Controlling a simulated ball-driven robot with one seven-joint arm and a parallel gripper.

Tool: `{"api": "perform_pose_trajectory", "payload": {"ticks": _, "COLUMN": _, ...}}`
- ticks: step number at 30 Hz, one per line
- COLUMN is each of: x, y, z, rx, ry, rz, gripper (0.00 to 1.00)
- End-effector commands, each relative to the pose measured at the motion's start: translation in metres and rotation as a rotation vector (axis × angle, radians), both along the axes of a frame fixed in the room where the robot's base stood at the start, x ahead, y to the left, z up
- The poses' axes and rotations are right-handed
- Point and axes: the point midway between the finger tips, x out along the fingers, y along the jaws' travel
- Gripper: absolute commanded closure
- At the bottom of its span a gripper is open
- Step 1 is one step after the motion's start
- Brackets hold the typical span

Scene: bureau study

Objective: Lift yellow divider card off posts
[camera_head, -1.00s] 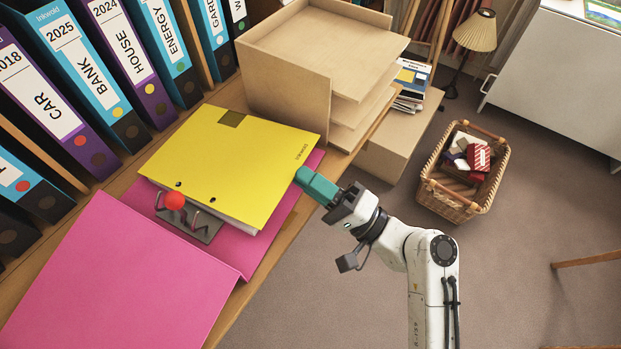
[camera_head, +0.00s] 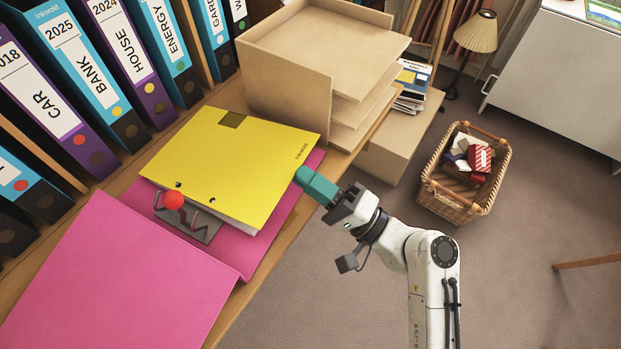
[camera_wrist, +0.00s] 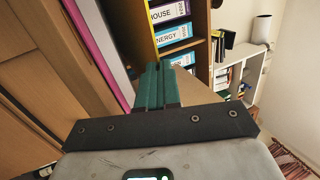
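The yellow divider card (camera_head: 235,165) lies flat on a stack of white sheets in the open pink binder (camera_head: 125,280). Two dark holes show near its front edge, beside the grey metal posts (camera_head: 190,222) with a red ball (camera_head: 173,200) on the lever. I cannot tell whether the posts pass through the holes. My gripper (camera_head: 304,180) is at the card's right edge, its teal fingertips touching or just overlapping that edge in view.
Upright labelled binders (camera_head: 95,75) line the back left. A wooden letter tray (camera_head: 320,50) stands behind the card. The desk's front edge runs below my gripper. A wicker basket (camera_head: 440,200) stands on the floor to the right, with open carpet around it.

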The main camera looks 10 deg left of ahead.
Motion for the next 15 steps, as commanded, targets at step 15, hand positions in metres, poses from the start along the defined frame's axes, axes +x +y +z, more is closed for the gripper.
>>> {"api": "perform_pose_trajectory", "payload": {"ticks": 15, "x": 0.0001, "y": 0.0000, "z": -0.0011, "rx": 0.039, "ry": -0.010, "rz": 0.000, "gripper": 1.00}}
